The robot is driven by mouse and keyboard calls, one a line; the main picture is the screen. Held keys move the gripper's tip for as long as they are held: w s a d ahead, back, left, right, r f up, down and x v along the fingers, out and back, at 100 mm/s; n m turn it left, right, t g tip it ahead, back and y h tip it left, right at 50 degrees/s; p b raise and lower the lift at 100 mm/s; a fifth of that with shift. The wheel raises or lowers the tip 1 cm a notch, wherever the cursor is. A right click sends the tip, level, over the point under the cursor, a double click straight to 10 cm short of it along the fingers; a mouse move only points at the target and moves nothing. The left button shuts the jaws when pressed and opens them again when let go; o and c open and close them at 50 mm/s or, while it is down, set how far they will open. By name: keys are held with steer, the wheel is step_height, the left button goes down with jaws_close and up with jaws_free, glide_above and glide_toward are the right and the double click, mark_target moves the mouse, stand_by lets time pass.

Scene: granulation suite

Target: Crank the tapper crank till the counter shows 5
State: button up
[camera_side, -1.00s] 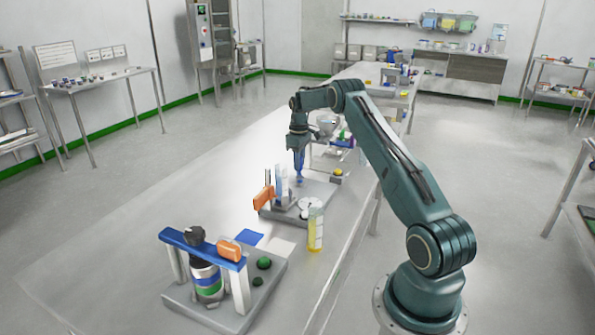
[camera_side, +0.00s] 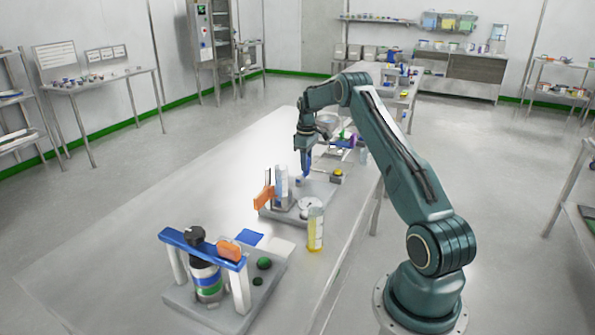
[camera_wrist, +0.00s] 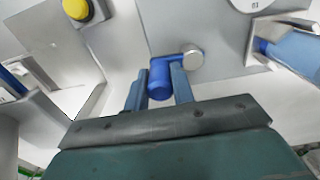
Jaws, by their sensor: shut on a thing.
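The tapper crank has a blue knob (camera_wrist: 160,76) on a short blue arm that joins a round silver hub (camera_wrist: 192,60) in the wrist view. My gripper (camera_wrist: 160,88) is shut on the knob, one finger on each side. In the side view my gripper (camera_side: 306,172) is low over the far part of the tapper's grey base (camera_side: 322,190), and the crank is mostly hidden. A white round disc (camera_wrist: 252,4) is cut off at the top of the wrist view. It carries small dark print that I cannot read surely, and I cannot tell the count.
On the tapper stand a clear cylinder (camera_side: 281,182) and an orange part (camera_side: 263,198). A yellow button (camera_wrist: 76,9) is at the wrist view's upper left. A blue-framed fixture (camera_side: 203,248) stands nearer; the table's left side is clear.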

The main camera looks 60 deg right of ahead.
steer(key=shift+s+a, duration=0.1)
stand_by(0.3)
steer(key=shift+s+a, duration=0.2)
steer(key=shift+s, duration=0.3)
steer(key=shift+s+a, duration=0.2)
steer(key=shift+s, duration=0.3)
steer(key=shift+a, duration=0.15)
steer(key=shift+s+a, duration=0.7)
steer(key=shift+a, duration=0.15)
steer(key=shift+a, duration=0.85)
steer(key=shift+s+a, duration=0.15)
steer(key=shift+a, duration=0.15)
